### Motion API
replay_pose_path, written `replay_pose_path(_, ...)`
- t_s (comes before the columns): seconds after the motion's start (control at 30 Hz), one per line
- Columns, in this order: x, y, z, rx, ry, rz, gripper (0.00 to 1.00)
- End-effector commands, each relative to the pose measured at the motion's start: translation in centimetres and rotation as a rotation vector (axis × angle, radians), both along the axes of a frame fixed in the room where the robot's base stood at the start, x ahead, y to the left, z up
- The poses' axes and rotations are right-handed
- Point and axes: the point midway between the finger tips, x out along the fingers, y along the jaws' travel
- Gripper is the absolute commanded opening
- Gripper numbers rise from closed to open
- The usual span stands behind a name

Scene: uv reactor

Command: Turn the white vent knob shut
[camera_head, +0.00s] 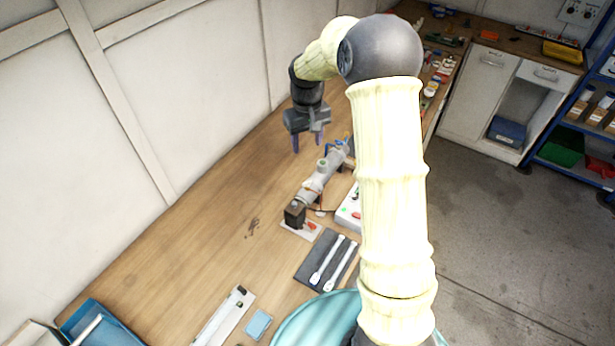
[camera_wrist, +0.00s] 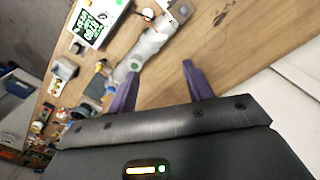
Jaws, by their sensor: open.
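The UV reactor (camera_head: 313,183) is a grey-white cylinder lying along the wooden bench, with a dark block at its near end. The knob's turn position is too small to tell.
A white box with a green display (camera_wrist: 94,20) stands beside the reactor. A dark mat (camera_head: 311,262) with two pale tools lies nearer. Blue and yellow parts (camera_head: 338,146) sit at the reactor's far end. The bench left of the reactor (camera_head: 215,200) is mostly clear, against a white wall.

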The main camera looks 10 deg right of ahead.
Motion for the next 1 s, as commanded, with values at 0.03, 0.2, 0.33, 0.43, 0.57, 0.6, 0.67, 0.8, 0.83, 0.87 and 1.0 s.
replay_pose_path(0.03, -0.1, 0.0, -0.7, 0.000, 0.006, 0.001, 0.51)
replay_pose_path(0.2, -0.2, 0.0, -3.5, 0.001, 0.007, 0.001, 0.51)
replay_pose_path(0.33, -0.1, 0.1, -5.8, 0.001, 0.006, 0.001, 0.51)
replay_pose_path(0.43, -0.2, 0.1, -7.4, 0.001, 0.005, 0.000, 0.51)
replay_pose_path(0.57, -0.2, 0.0, -9.5, 0.000, 0.005, 0.001, 0.51)
replay_pose_path(0.6, -0.2, 0.0, -10.1, 0.000, 0.006, 0.002, 0.51)
replay_pose_path(0.67, -0.1, 0.0, -10.9, 0.000, 0.004, 0.001, 0.51)
replay_pose_path(0.8, -0.2, 0.0, -12.9, 0.001, 0.004, 0.000, 0.51)
replay_pose_path(0.83, -0.1, 0.0, -13.3, 0.001, 0.003, 0.000, 0.51)
replay_pose_path(0.87, -0.1, 0.0, -13.7, 0.000, 0.004, 0.000, 0.51)
replay_pose_path(1.0, -0.1, 0.0, -15.0, 0.001, 0.002, 0.001, 0.51)
